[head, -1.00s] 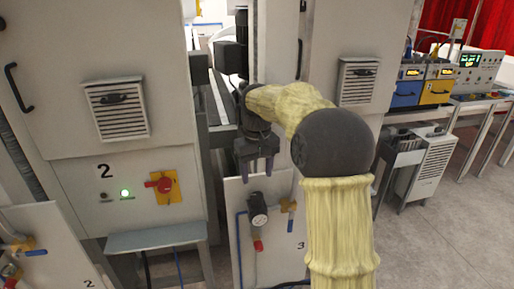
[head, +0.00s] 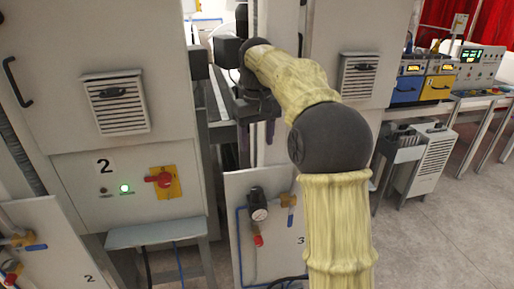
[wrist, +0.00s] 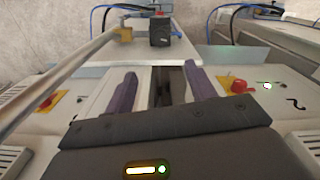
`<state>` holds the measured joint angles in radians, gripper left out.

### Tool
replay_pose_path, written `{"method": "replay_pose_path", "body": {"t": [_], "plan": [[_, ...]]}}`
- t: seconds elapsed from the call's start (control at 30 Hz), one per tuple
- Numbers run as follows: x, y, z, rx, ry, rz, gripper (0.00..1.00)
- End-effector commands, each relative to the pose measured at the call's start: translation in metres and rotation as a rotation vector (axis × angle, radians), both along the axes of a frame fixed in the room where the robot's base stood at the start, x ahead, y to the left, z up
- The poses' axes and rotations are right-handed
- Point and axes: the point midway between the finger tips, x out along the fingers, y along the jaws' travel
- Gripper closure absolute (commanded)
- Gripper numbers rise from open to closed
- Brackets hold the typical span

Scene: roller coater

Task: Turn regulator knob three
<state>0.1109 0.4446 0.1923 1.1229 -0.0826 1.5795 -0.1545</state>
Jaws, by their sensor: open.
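The regulator (head: 257,202) on the panel marked 3 (head: 245,185) has a black knob on top, a gauge on its front and a red part below. My gripper (head: 258,142) is open and empty, above and apart from the knob in the head view. In the wrist view the black regulator knob (wrist: 160,29) shows beyond the fingers, near the white panel's edge. My two purple fingers (wrist: 160,75) stand apart with nothing between them. Whether the knob has turned cannot be told.
A brass valve with a blue handle (head: 290,204) sits right of the regulator. Machine 2 (head: 130,185) has a red switch (head: 160,180) and stands left. A grey step (head: 155,234) stands in front of it.

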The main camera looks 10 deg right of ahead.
Motion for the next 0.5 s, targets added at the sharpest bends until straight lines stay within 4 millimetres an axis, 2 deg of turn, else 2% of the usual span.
{"method": "replay_pose_path", "body": {"t": [0.17,0.27,0.5], "plan": [[-0.005,0.002,-0.012,-0.003,-0.01,-0.005,0.45],[-0.012,0.004,-0.028,-0.006,-0.023,-0.012,0.45],[-0.044,0.008,-0.083,-0.009,-0.074,-0.047,0.45]]}}
